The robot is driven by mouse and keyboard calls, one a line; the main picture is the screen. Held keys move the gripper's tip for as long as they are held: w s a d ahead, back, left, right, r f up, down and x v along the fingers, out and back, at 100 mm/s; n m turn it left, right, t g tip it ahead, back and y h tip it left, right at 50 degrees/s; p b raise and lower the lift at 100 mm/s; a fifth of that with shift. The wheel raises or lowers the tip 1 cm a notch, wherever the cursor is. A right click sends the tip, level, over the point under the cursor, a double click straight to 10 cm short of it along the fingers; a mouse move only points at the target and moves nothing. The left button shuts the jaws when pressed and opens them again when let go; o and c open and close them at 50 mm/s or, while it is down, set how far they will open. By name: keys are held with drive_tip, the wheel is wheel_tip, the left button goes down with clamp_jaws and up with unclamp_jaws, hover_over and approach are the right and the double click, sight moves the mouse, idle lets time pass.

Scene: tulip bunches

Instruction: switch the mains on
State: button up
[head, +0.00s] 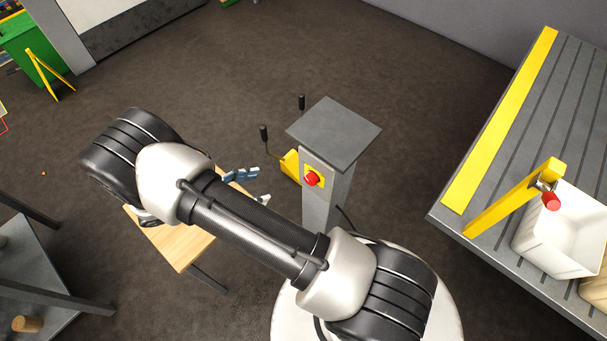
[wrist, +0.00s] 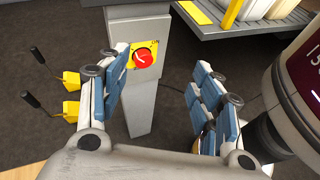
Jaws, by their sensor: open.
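The mains switch is a red rotary knob on a yellow plate, fixed to the grey post (head: 325,205). The red knob (head: 312,179) faces forward in the head view. In the wrist view the red knob (wrist: 144,57) shows a slanted white mark, and "ON" is printed at the plate's upper right. My gripper (head: 250,186) is partly hidden by my arm in the head view. In the wrist view my gripper (wrist: 162,68) is open and empty. Its blue-padded fingers stand either side of the view, with the knob beyond, nearer the left finger. It appears apart from the knob.
Two black-handled levers on yellow bases (wrist: 71,80) stand left of the post. A wooden table (head: 180,243) lies under my arm. A grey slatted bench (head: 535,120) with a yellow strip and white bin (head: 560,235) is at right. Floor beyond the post is clear.

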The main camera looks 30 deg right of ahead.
drive_tip(key=s+f+n+t+h, duration=0.35)
drive_tip(key=f+n+t, duration=0.4)
drive_tip(key=f, duration=0.75)
approach(309, 182)
drive_tip(key=shift+n+g, duration=0.25)
drive_tip(key=shift+n, duration=0.1)
drive_tip(key=x, duration=0.9)
drive_tip(key=shift+w+a+p, duration=0.1)
drive_tip(key=shift+w+p, duration=0.1)
drive_tip(key=shift+p, duration=0.15)
drive_tip(key=shift+c, duration=0.5)
drive_tip(key=c, duration=1)
